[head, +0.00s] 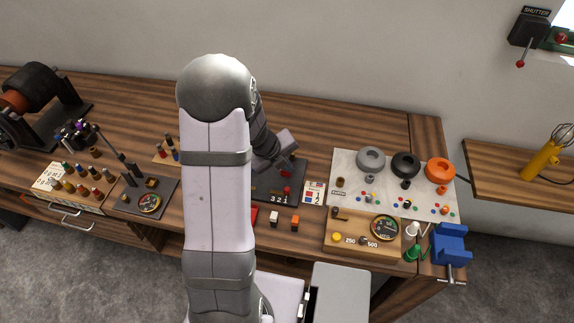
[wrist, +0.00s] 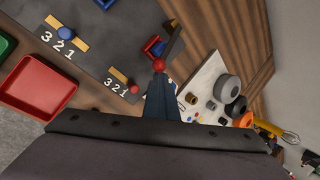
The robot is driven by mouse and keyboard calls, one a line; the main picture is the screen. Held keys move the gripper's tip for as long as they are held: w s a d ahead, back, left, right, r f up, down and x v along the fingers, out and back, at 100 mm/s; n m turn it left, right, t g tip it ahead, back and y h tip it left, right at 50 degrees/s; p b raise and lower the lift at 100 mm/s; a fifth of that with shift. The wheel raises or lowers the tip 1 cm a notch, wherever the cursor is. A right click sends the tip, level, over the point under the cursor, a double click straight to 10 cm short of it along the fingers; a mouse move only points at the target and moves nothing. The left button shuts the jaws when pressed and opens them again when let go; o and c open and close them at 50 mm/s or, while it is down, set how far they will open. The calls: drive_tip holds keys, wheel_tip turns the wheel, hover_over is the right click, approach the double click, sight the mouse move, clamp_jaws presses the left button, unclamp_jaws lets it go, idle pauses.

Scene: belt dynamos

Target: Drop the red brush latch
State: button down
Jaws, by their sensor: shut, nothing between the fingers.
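In the wrist view, a red ball (wrist: 159,66) shows just beyond the tips of my gripper (wrist: 160,80), beside a small red and blue bracket (wrist: 154,46) on a dark panel (wrist: 100,50). The red ball looks like the end of the red latch lever, but I cannot tell whether my fingers touch it. My gripper is shut and empty. A red knob (wrist: 134,88) sits on a yellow bar by a 3 2 1 scale. In the head view, my gripper (head: 284,166) is over the dark panel (head: 270,188), with a red part (head: 287,189) just below it.
A blue knob (wrist: 104,4) on a second yellow bar and a red tray (wrist: 38,87) lie left in the wrist view. A white board with grey, black and orange rings (head: 439,170) stands right, near a blue vise (head: 450,243). My arm hides the bench middle.

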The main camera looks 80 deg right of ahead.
drive_tip(key=shift+w+r+p, duration=0.1)
drive_tip(key=shift+r+p, duration=0.4)
drive_tip(key=shift+r, duration=0.1)
drive_tip(key=shift+f, duration=0.1)
drive_tip(key=s+a+f+b, duration=0.1)
drive_tip(key=s+a+b, duration=0.2)
wheel_tip(320, 180, up, 10)
drive_tip(key=w+p, duration=0.2)
drive_tip(key=p, duration=0.4)
drive_tip(key=shift+w+a, duration=0.25)
drive_tip(key=shift+w, duration=0.05)
